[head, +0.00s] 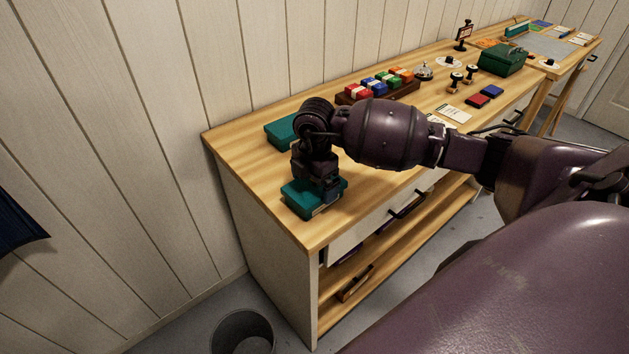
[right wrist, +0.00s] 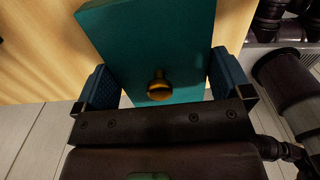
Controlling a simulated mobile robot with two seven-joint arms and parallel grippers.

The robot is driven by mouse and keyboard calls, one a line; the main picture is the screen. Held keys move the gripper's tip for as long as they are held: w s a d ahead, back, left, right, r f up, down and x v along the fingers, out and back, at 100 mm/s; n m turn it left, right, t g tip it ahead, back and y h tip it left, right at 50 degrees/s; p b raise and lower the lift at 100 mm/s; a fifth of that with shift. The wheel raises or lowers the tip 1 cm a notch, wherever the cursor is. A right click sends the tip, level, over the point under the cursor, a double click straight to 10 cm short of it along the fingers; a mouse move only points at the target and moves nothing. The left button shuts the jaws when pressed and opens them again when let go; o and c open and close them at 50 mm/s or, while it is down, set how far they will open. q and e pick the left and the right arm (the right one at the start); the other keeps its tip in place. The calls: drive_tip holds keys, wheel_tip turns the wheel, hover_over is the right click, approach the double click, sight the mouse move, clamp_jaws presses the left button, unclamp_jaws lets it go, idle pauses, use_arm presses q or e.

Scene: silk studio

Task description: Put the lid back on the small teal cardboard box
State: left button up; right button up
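A flat teal piece with a brass knob, which looks like the lid (head: 297,203), lies near the front left corner of the wooden table. In the right wrist view the lid (right wrist: 140,45) shows between my finger pads, with its knob (right wrist: 158,88) near the palm side. My right gripper (right wrist: 165,85) points down over it with fingers spread wide, apart from the knob. In the head view my right gripper (head: 318,190) hides part of the lid. A second teal piece, likely the box (head: 281,131), stands behind my wrist, partly hidden. My left gripper is out of view.
On the table (head: 240,140) a rack of coloured blocks (head: 378,88), a bell (head: 424,72), stamps (head: 455,82) and a larger green box (head: 503,60) stand farther right. A bin (head: 243,330) stands on the floor. The wall runs close behind the table.

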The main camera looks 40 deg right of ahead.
wheel_tip(320, 180, up, 11)
drive_tip(key=shift+f+p, duration=0.1)
drive_tip(key=shift+p, duration=0.25)
idle(0.4)
